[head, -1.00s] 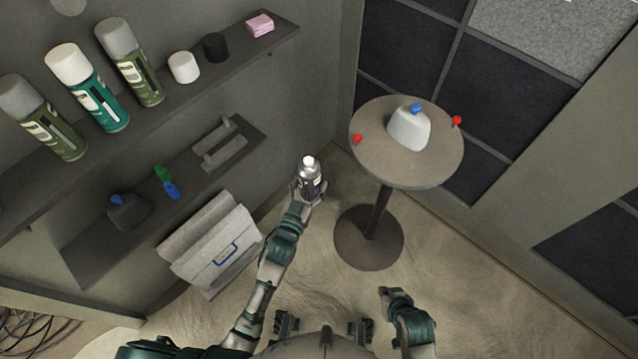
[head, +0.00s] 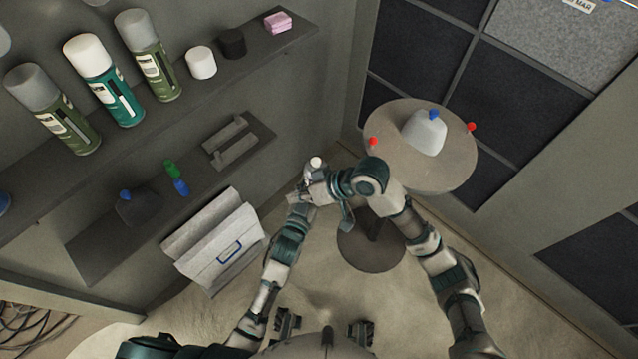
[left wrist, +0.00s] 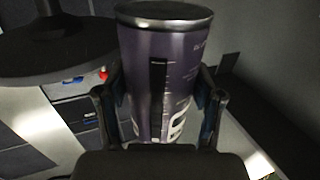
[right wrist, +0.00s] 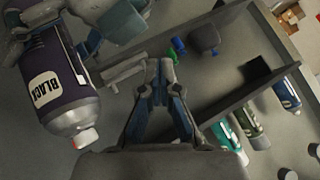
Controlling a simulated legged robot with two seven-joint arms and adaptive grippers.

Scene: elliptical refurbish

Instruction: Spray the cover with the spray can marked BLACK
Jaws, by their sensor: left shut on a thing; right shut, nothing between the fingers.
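The cover (head: 425,133), a pale rounded shell with a blue knob, sits on the round table (head: 390,155). My left gripper (left wrist: 160,105) is shut around the dark purple spray can (left wrist: 165,60). In the right wrist view the can (right wrist: 65,85) reads BLACK and shows a white tip at its end. In the head view only the can's white top (head: 315,162) shows clearly; my right arm hides much of the rest. My right gripper (right wrist: 160,70) is shut and empty beside the can; it shows close to the can in the head view (head: 314,188).
An upper shelf (head: 180,120) holds several spray cans, white and black cylinders and a pink block. A lower shelf (head: 95,245) holds a dark cover (head: 138,208). Red knobs (head: 373,141) sit at the table rim.

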